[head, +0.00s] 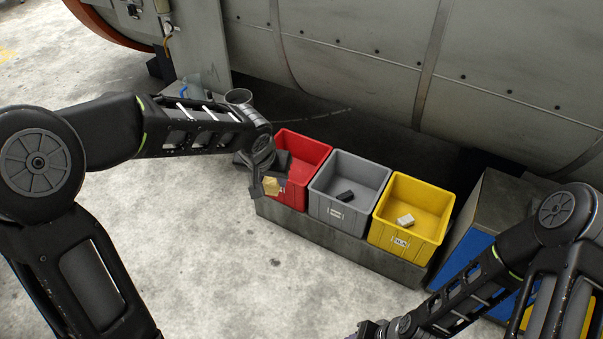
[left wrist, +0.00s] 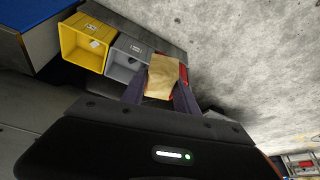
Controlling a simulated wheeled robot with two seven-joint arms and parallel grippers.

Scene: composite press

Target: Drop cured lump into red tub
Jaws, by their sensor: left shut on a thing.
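The cured lump (head: 271,186) is a small tan-yellow block. My left gripper (head: 264,187) is shut on it, in front of the near left side of the red tub (head: 309,150) in the head view. In the left wrist view the lump (left wrist: 162,76) sits between the two fingers (left wrist: 160,92) and covers most of the red tub, whose edge (left wrist: 184,74) shows beside it. The red tub is the leftmost of three tubs in the head view; the arm hides part of its inside. My right gripper (head: 372,328) is at the bottom edge, its fingers not clear.
A grey tub (head: 333,210) holds a dark block (head: 345,196). A yellow tub (head: 384,228) holds a pale block (head: 405,220). All stand on a low grey plinth (head: 340,250). A large metal cylinder (head: 350,50) lies behind. A blue-sided box (head: 470,260) stands at right. The front floor is clear.

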